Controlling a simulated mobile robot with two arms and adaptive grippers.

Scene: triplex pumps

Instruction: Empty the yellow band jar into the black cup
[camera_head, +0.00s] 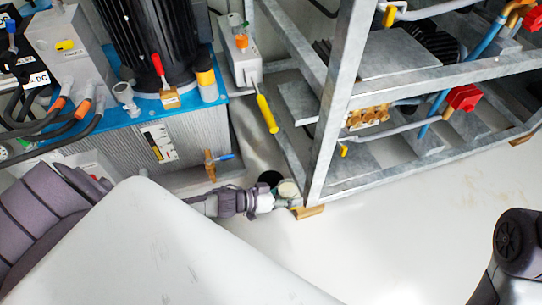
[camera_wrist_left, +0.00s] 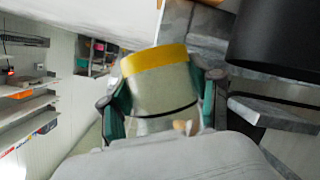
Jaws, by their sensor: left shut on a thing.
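The yellow band jar (camera_wrist_left: 158,88) is a pale cylinder with a yellow band near its upper end in the left wrist view. My left gripper (camera_wrist_left: 160,100) is shut on it, with a green-padded finger on each side. In the head view the jar (camera_head: 288,188) shows as a small pale round shape at the tip of my left gripper (camera_head: 279,200). The black cup (camera_head: 270,178) shows as a dark round shape just beside and behind the jar. A large black cylinder, apparently the cup (camera_wrist_left: 278,42), stands right of the jar in the wrist view. The contents of both are hidden.
A grey metal frame (camera_head: 335,110) stands close right of my left gripper, with its foot (camera_head: 310,212) near the fingers. A blue-topped pump unit (camera_head: 140,110) with hoses is at the left. The pale floor (camera_head: 420,220) at the right is clear.

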